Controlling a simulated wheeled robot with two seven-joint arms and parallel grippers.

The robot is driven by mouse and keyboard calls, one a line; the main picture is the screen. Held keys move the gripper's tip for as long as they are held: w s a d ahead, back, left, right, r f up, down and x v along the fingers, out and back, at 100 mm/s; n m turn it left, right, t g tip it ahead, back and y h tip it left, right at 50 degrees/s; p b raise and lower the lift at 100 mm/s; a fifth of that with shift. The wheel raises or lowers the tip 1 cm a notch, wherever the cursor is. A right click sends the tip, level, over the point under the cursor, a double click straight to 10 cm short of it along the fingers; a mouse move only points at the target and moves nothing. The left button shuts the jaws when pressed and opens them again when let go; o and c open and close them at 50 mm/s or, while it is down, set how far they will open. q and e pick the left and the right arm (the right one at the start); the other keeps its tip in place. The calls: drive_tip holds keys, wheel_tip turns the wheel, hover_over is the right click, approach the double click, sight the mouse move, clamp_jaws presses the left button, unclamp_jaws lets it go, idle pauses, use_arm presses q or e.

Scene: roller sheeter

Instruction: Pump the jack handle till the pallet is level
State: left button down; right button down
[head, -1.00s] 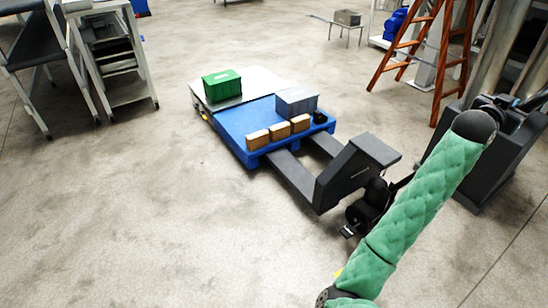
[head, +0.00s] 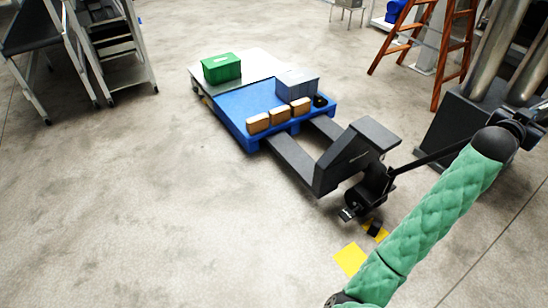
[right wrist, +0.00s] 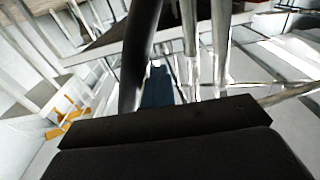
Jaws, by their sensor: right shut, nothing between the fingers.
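The blue pallet (head: 232,113) lies over the dark forks of the pallet jack (head: 345,160) in the head view. I cannot tell if it is level. Its far end meets a pale grey platform (head: 262,67). The black jack handle (head: 430,158) slants up to the right from the jack and passes behind my green-sleeved right arm. In the right wrist view my right gripper (right wrist: 170,125) is a dark block across the bottom, shut and empty. A dark curved bar (right wrist: 140,50) stands just beyond it; contact is unclear. My left gripper is not in view.
A yellow floor mark (head: 350,260) lies near the jack. A wooden ladder (head: 455,50) and dark machine base (head: 455,145) stand right.

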drive_tip(key=shift+n+y, duration=0.3)
drive_tip(key=f, duration=0.1)
drive_tip(key=s+f, duration=0.1)
drive_tip(key=f, duration=0.1)
drive_tip(key=s+f, duration=0.1)
drive_tip(key=f, duration=0.1)
drive_tip(key=shift+s, duration=0.1)
drive_tip(key=w+a+r+b, duration=0.2)
drive_tip(key=w+a+r, duration=0.2)
drive_tip(key=w+a, duration=0.5)
drive_tip(key=w+a+r+b, duration=0.3)
drive_tip(key=w+a+r, duration=0.2)
drive_tip(key=w+a, duration=0.4)
drive_tip(key=w+a+r+b, duration=0.3)
drive_tip(key=w+a, duration=0.7)
drive_tip(key=w, duration=0.7)
drive_tip(key=shift+w+r, duration=0.35)
drive_tip(key=shift+r, duration=0.4)
